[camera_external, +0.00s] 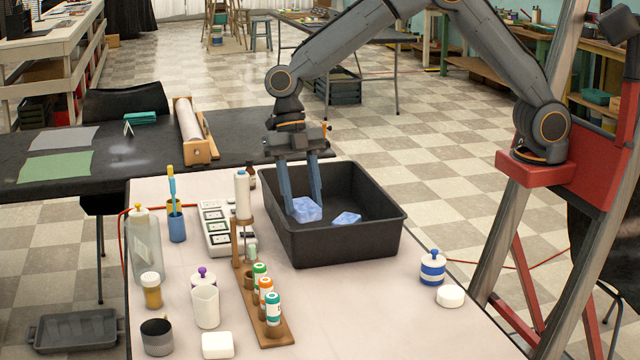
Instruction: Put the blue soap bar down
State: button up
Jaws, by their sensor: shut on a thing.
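My gripper (304,208) points down into the black bin (345,249) on the light table. It is shut on a blue soap bar (305,209), a marbled light-blue block between its fingertips at the left part of the bin. A second, flatter blue soap bar (347,219) lies in the bin to the right of the gripper, apart from it. I cannot tell whether the held bar touches the bin floor. The bin's near wall hides part of the floor.
Left of the bin stand a white bottle (243,195), a white tray of labels (215,228) and a wooden rack (268,315) with several small bottles. A blue-striped jar (432,268) and a white round soap (450,296) sit to the right. The table's front middle is clear.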

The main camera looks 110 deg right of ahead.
jog(key=s+d+m, duration=0.1)
jog(key=s+d, duration=0.2)
jog(key=d, duration=0.8)
jog(key=s+d+m, duration=0.1)
jog(key=s+d, duration=0.2)
jog(key=d, duration=0.8)
jog(key=shift+t, duration=0.3)
jog(key=f, duration=0.7)
jog(key=d+f, duration=0.1)
jog(key=f, duration=0.2)
jog(key=shift+s+f+p, duration=0.25)
jog(key=shift+s+p, duration=0.05)
jog(key=shift+p, duration=0.1)
jog(key=shift+f+p, duration=0.4)
jog(key=shift+f, duration=1.85)
jog(key=shift+f, duration=0.2)
jog(key=o, duration=1.1)
jog(key=shift+r, duration=0.1)
